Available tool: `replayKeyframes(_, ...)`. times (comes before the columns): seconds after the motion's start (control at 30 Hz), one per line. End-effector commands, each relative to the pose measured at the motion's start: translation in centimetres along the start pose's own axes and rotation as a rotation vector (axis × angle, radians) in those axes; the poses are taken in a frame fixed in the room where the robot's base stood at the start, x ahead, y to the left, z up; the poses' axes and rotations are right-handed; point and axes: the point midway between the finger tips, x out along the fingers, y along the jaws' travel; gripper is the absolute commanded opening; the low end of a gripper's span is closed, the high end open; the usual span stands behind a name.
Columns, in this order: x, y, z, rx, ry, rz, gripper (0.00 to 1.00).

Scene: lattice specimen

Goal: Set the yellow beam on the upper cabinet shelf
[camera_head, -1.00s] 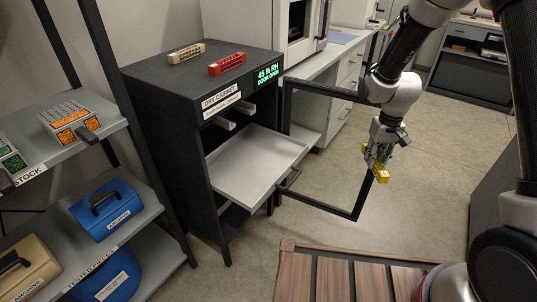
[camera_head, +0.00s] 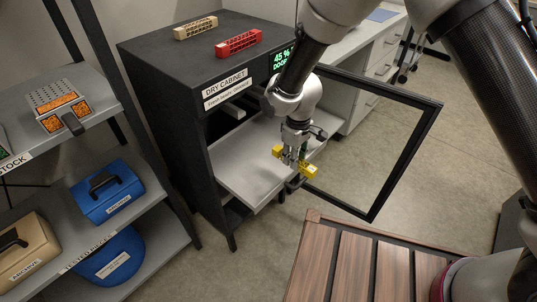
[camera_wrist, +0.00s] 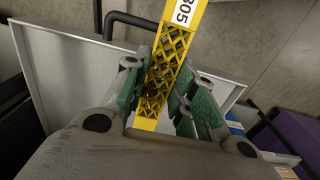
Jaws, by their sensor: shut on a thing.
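The yellow beam (camera_wrist: 168,60) is a lattice bar with a white label ending in "805". My gripper (camera_head: 293,158) is shut on it, with green finger pads on both sides of the beam in the wrist view. In the head view the beam's yellow ends (camera_head: 310,171) show on either side of the fingers. The black dry cabinet (camera_head: 160,90) stands open at centre left. Its pulled-out metal shelf (camera_head: 235,172) lies behind and left of my gripper. Higher rails inside the cabinet (camera_head: 232,112) show partly; my arm hides some of the interior.
The open cabinet door frame (camera_head: 405,155) stands right of my gripper. A tan beam (camera_head: 195,28) and a red beam (camera_head: 239,43) lie on the cabinet top. A rack with blue cases (camera_head: 106,194) stands left. A slatted wooden surface (camera_head: 335,265) is in front.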

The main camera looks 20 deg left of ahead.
Motion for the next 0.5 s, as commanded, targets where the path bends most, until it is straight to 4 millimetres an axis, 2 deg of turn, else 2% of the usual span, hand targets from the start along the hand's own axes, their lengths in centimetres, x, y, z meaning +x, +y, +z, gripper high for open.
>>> replayKeyframes(0.1, 0.1, 0.1, -3.6, 0.001, 0.003, 0.0, 0.02)
replayKeyframes(0.3, 0.1, 0.0, -8.3, 0.0, 0.001, 0.0, 0.02)
replayKeyframes(0.4, 0.1, 0.1, -10.3, 0.001, 0.002, 0.0, 0.02)
replayKeyframes(0.5, 1.6, 0.1, -10.2, 0.002, -0.004, -0.001, 0.02)
